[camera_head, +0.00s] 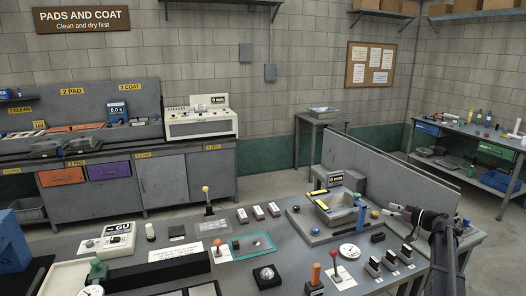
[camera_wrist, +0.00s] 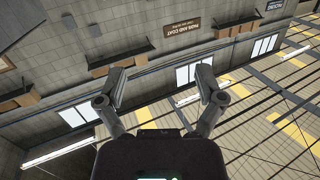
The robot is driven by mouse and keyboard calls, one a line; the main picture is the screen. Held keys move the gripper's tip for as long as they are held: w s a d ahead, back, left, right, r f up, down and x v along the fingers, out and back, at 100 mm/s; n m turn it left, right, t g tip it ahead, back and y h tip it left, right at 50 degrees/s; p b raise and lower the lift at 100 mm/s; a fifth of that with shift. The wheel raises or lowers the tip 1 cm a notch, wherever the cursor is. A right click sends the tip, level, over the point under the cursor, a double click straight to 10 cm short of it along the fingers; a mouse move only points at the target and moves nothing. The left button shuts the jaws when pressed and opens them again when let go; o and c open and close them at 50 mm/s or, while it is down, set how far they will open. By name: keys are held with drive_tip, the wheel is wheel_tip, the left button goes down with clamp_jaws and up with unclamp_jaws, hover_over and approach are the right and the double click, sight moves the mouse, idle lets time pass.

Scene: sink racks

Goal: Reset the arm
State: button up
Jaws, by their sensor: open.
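My gripper (camera_wrist: 160,88) is open and empty in the wrist view, its two fingers spread well apart. The wrist camera looks up past the fingers at the wall and ceiling, and the room appears tilted. In the head view my dark arm rises at the right, and my gripper (camera_head: 393,211) is at its end, pointing left. It is above the right part of the grey workbench (camera_head: 235,287), apart from the things on it.
A metal basin (camera_head: 338,213) stands on the bench just left of my gripper. Below are a round gauge (camera_head: 349,251), several dark blocks and an orange-knobbed lever (camera_head: 315,272). A grey panel (camera_head: 385,160) stands upright behind. The air above the bench is clear.

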drive_tip(key=s+a+f+m+g+h, duration=0.15)
drive_tip(key=s+a+f+g, duration=0.3)
drive_tip(key=a, duration=0.65)
drive_tip(key=s+a+f+m+g+h, duration=0.1)
drive_tip(key=s+a+f+g+h, duration=0.15)
drive_tip(key=s+a+f, duration=0.55)
drive_tip(key=s+a+f+m+g+h, duration=0.2)
drive_tip(key=s+a+m+h, duration=0.15)
drive_tip(key=s+a, duration=0.35)
drive_tip(key=s+a+f+m+g+h, duration=0.2)
drive_tip(key=s+a+h, duration=0.25)
drive_tip(key=s, duration=0.45)
drive_tip(key=s+f+g+b, duration=0.1)
drive_tip(key=s+f+b, duration=0.2)
drive_tip(key=f+b, duration=0.3)
drive_tip(key=shift+s+f+y, duration=0.2)
drive_tip(key=shift+f+y, duration=0.05)
drive_tip(key=shift+y, duration=0.05)
drive_tip(key=shift+c, duration=0.2)
drive_tip(key=c, duration=0.3)
drive_tip(key=shift+c, duration=0.4)
